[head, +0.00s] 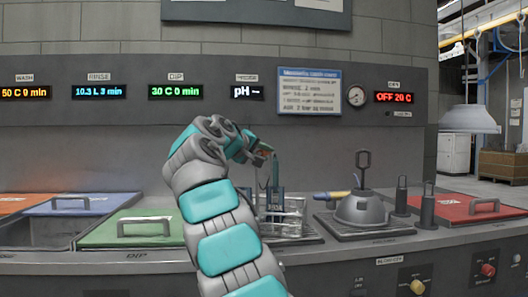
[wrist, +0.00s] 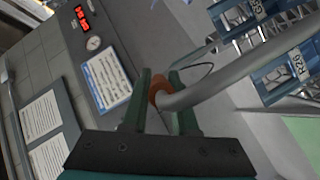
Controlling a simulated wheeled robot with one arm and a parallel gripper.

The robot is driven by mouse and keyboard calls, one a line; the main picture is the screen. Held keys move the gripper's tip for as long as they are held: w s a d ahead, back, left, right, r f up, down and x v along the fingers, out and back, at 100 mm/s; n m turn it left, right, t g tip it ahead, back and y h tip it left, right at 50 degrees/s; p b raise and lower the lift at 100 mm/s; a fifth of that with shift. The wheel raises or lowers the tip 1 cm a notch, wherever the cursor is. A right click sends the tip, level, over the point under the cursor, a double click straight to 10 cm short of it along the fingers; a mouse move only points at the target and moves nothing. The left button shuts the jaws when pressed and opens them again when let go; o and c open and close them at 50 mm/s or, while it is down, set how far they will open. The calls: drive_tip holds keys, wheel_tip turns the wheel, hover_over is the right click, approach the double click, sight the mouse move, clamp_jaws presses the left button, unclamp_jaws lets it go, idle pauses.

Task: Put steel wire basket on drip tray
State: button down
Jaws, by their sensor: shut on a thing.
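The steel wire basket (head: 292,222) is right of my arm in the head view, with blue tagged parts in it. In the wrist view its wire frame and blue parts (wrist: 250,15) are at the upper right. My gripper (head: 266,153) is above the basket, shut on its grey handle at an orange grip (wrist: 158,88); the green fingers (wrist: 160,100) stand either side of it. A flat dark tray (head: 313,240), seemingly the drip tray, shows under the basket. I cannot tell whether the basket touches it. My arm hides part of both.
A grey dome with an upright handle (head: 362,208) stands on a plate to the right, beside two dark posts (head: 427,208). A green lid (head: 130,230) and blue lid (head: 85,204) are left, a red lid (head: 468,210) far right. A sign wall stands behind.

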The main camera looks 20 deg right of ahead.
drive_tip(key=shift+r, duration=0.15)
drive_tip(key=c, duration=0.7)
unclamp_jaws()
drive_tip(key=v, duration=1.2)
drive_tip(key=shift+s+b, duration=0.1)
drive_tip(key=shift+b, duration=0.2)
